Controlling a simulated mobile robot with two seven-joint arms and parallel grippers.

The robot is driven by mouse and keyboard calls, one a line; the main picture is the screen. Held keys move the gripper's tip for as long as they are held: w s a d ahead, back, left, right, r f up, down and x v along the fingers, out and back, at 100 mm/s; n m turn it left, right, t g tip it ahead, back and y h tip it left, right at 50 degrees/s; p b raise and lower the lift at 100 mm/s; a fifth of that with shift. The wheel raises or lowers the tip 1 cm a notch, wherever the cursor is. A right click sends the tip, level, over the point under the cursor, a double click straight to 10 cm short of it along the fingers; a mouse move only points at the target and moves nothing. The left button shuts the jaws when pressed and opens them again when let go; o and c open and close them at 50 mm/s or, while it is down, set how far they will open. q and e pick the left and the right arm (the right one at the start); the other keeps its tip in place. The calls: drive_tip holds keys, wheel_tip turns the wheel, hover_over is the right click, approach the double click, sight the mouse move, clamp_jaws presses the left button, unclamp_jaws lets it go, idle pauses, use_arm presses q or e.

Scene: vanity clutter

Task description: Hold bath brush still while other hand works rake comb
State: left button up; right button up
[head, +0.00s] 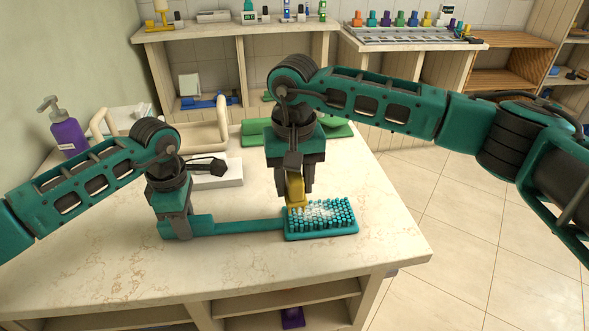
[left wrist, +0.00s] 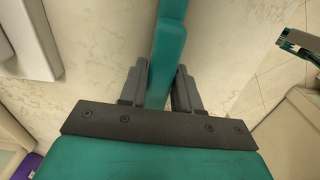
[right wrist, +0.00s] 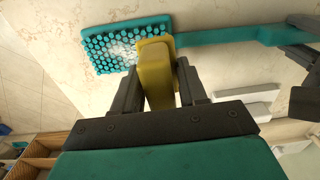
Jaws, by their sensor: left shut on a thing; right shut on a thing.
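The teal bath brush (head: 321,219) lies on the counter with its bristles up, and a whitish patch shows among the bristles. My left gripper (head: 178,228) is shut on the handle near its left end; the handle also runs between the fingers in the left wrist view (left wrist: 168,50). My right gripper (head: 294,187) is shut on the yellow rake comb (head: 296,192), above the left part of the brush head. In the right wrist view the comb (right wrist: 155,75) overlaps the edge of the bristles (right wrist: 112,48). The comb's teeth are hidden, so I cannot tell whether they touch the bristles.
A purple pump bottle (head: 67,135) stands at the counter's left back. A white box (head: 218,172), a beige holder (head: 205,128) and a green item (head: 340,130) lie behind the brush. The counter's front (head: 180,275) is clear. Shelves line the back wall.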

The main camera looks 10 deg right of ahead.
wheel_tip(320, 180, down, 4)
drive_tip(key=shift+r, duration=0.2)
drive_tip(key=shift+d+f, duration=0.1)
drive_tip(key=shift+d, duration=0.25)
drive_tip(key=shift+c, duration=0.5)
drive_tip(key=shift+d+f, duration=0.1)
drive_tip(key=shift+d, duration=0.7)
drive_tip(key=shift+s+d, duration=0.15)
drive_tip(key=shift+d, duration=1.95)
drive_tip(key=shift+s+d, duration=0.1)
drive_tip(key=shift+d, duration=1.95)
drive_tip(key=shift+w+a, duration=0.15)
drive_tip(key=shift+a, duration=2.45)
drive_tip(key=shift+w+a, duration=0.1)
drive_tip(key=shift+a, duration=2.45)
drive_tip(key=shift+w+a, duration=0.15)
drive_tip(key=shift+a, duration=0.05)
drive_tip(key=shift+w+d, duration=0.1)
drive_tip(key=shift+d, duration=0.25)
drive_tip(key=shift+s+d, duration=0.15)
drive_tip(key=shift+d, duration=2.35)
drive_tip(key=shift+s+d, duration=0.15)
drive_tip(key=shift+d, duration=2.3)
drive_tip(key=shift+w+a, duration=0.15)
drive_tip(key=shift+a, duration=2.55)
drive_tip(key=shift+w+a, duration=0.15)
drive_tip(key=shift+a, duration=2.5)
drive_tip(key=shift+d+r, duration=0.15)
drive_tip(key=shift+r, duration=4)
